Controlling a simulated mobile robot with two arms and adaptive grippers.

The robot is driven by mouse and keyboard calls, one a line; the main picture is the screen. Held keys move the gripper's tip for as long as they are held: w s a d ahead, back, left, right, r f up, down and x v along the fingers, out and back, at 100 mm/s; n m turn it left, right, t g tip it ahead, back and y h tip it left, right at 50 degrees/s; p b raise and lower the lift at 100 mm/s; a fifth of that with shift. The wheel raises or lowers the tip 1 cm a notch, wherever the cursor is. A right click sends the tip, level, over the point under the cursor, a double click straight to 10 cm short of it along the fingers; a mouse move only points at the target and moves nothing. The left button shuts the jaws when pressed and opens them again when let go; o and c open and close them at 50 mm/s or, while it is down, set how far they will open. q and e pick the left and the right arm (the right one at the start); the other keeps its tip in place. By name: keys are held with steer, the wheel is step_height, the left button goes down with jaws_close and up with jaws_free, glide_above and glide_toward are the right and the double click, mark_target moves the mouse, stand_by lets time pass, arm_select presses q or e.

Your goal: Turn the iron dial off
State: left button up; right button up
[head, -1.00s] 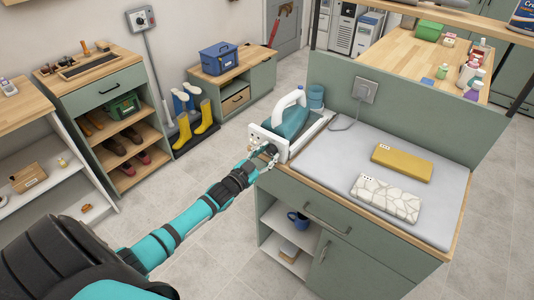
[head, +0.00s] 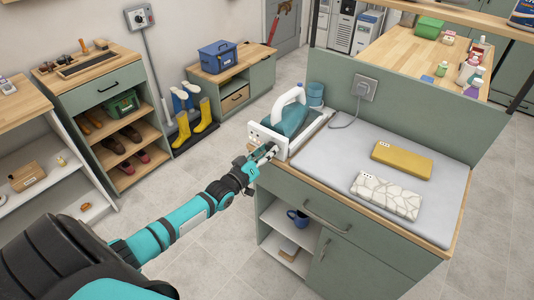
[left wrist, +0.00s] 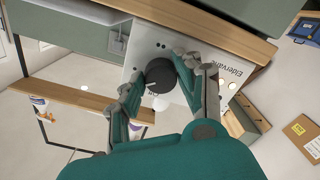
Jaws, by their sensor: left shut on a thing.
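The teal iron with a white handle (head: 289,116) stands on its white station (head: 270,141) at the left end of the counter. In the left wrist view the station's white front panel (left wrist: 150,50) carries a round black dial (left wrist: 160,74), with lettering beside it partly covered. My left gripper (head: 265,154) is at that panel in the head view. In the left wrist view my left gripper (left wrist: 159,80) has one finger on each side of the dial and is shut on it. The dial's exact setting is hard to read. My right gripper is not in view.
A yellow folded towel (head: 402,161) and a patterned folded towel (head: 386,195) lie on the grey ironing pad (head: 325,160). A wall socket (head: 364,87) with a cord is on the panel behind. Open floor (head: 205,165) lies left of the counter.

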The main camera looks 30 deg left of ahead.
arm_select(q)
steer(key=n+b, duration=0.3)
steer(key=n, duration=0.7)
steer(key=shift+d+n+b, duration=0.1)
steer(key=shift+n+b, duration=0.25)
steer(key=shift+n, duration=0.05)
stand_by(0.3)
steer(key=o, duration=1.1)
steer(key=shift+s, duration=0.1)
steer(key=s, duration=0.8)
steer(key=s+a, duration=0.1)
steer(key=s, duration=0.3)
steer(key=shift+w, duration=0.1)
